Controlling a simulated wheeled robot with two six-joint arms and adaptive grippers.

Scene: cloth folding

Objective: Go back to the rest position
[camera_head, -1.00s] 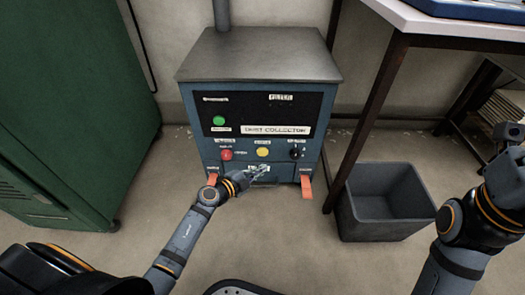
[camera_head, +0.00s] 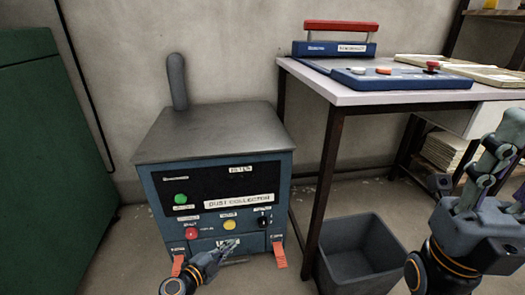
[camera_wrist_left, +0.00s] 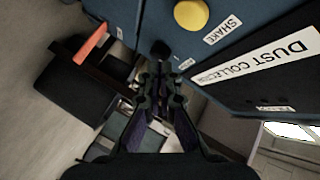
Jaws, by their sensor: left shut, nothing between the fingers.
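My left gripper (camera_head: 230,246) is in front of the lower front of the blue dust collector (camera_head: 150,190) in the head view. Its fingers are together with nothing between them. The left wrist view shows the same gripper (camera_wrist_left: 158,85) near the panel, with the yellow button (camera_wrist_left: 191,14) and the "SHAKE" label beyond it. I cannot tell whether it touches the cabinet. My right gripper (camera_head: 492,170) is at the right edge of the head view, partly cut off, pointing up. I cannot tell how far its fingers are apart.
A dark grey bin (camera_head: 362,250) stands right of the dust collector. A table (camera_head: 340,98) behind it carries a blue tray and a red-handled box (camera_head: 336,40). A green cabinet (camera_head: 40,180) stands at the left. Floor shows between the cabinets.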

